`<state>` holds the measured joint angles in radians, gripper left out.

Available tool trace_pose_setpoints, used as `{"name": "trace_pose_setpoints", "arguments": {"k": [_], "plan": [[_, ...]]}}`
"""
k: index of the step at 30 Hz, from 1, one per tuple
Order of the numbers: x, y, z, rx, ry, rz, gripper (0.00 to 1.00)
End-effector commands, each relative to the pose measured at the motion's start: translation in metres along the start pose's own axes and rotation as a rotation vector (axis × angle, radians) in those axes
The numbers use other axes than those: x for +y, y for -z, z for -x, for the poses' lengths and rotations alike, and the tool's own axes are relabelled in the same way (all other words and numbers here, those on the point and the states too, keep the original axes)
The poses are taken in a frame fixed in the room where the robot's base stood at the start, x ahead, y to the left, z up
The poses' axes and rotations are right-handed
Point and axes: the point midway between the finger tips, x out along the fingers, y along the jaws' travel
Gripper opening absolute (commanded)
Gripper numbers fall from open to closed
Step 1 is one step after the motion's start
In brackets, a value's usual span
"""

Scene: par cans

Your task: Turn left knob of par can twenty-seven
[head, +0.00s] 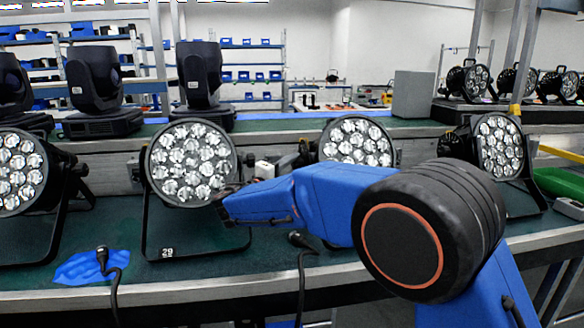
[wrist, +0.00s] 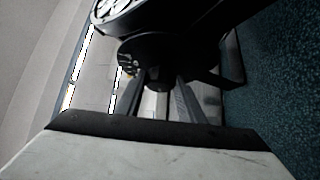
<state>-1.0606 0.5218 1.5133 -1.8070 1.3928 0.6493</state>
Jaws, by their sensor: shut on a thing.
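The middle par can (head: 355,138), with a round face of several lamps, stands behind my blue arm in the head view. Its base and number are hidden by my arm. My gripper (head: 293,160) is at the left side of this can, small and partly hidden. In the wrist view, my gripper (wrist: 158,96) has its two fingers at a round black knob (wrist: 145,52) on the side of a par can (wrist: 118,10), whose lamp face shows at the top. The gripper is shut on this knob. How far the knob is turned cannot be told.
Par can 29 (head: 190,163) stands close left of my gripper. Other par cans stand at the far left (head: 15,172) and right (head: 500,145). Black cables (head: 302,265) and a blue cloth (head: 85,268) lie on the green bench. Dark moving heads (head: 203,75) stand behind.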

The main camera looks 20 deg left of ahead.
Motion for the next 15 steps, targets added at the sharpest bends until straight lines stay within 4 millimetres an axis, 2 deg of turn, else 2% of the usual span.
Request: {"name": "trace_pose_setpoints", "arguments": {"k": [8,15], "plan": [[0.0014,0.0001,0.0004,0.000,0.050,0.055,0.13],[0.0043,0.0007,0.0001,0.001,0.166,0.185,0.13]]}}
